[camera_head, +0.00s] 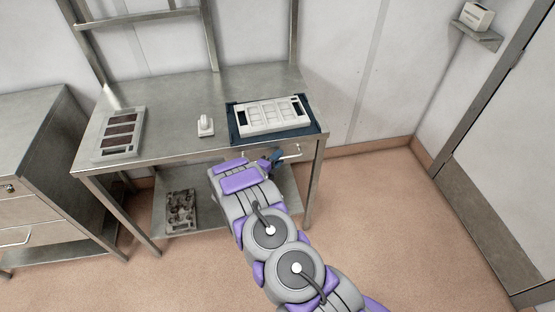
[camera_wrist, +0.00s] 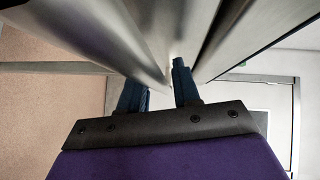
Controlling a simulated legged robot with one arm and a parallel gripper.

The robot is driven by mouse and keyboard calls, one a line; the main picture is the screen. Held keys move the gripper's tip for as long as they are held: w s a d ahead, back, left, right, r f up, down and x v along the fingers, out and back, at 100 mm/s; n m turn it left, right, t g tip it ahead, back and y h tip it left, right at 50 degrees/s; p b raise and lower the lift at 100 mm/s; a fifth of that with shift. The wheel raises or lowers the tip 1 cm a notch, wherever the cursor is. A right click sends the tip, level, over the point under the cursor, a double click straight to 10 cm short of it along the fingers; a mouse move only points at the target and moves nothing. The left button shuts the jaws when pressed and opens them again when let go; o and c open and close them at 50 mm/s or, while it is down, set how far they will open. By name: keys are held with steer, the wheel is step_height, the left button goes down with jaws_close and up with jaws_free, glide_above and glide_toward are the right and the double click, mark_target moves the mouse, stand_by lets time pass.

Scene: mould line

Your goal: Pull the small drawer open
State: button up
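The small drawer is under the front edge of the metal table, at its right. Its front is largely hidden by my arm, and a pale handle (camera_head: 297,152) shows just right of my gripper. My gripper (camera_head: 277,158) is at the table's front edge, close to this handle. In the wrist view my gripper (camera_wrist: 158,85) has its two blue fingers apart, with a gap between them. Rounded grey metal (camera_wrist: 140,45) runs close ahead of the fingertips. I cannot tell whether the fingers touch it or the handle. How far the drawer is open is not clear.
On the metal table (camera_head: 175,140) are a tray with dark slots (camera_head: 104,150), a small white item (camera_head: 205,126) and a white mould (camera_head: 272,116) on a dark blue tray (camera_head: 233,132). A cabinet (camera_head: 42,190) stands left. Floor is free at right.

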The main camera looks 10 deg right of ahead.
steer(key=shift+a, duration=0.35)
jaws_close()
steer(key=shift+d, duration=0.1)
steer(key=shift+s+f, duration=0.1)
steer(key=shift+s, duration=0.05)
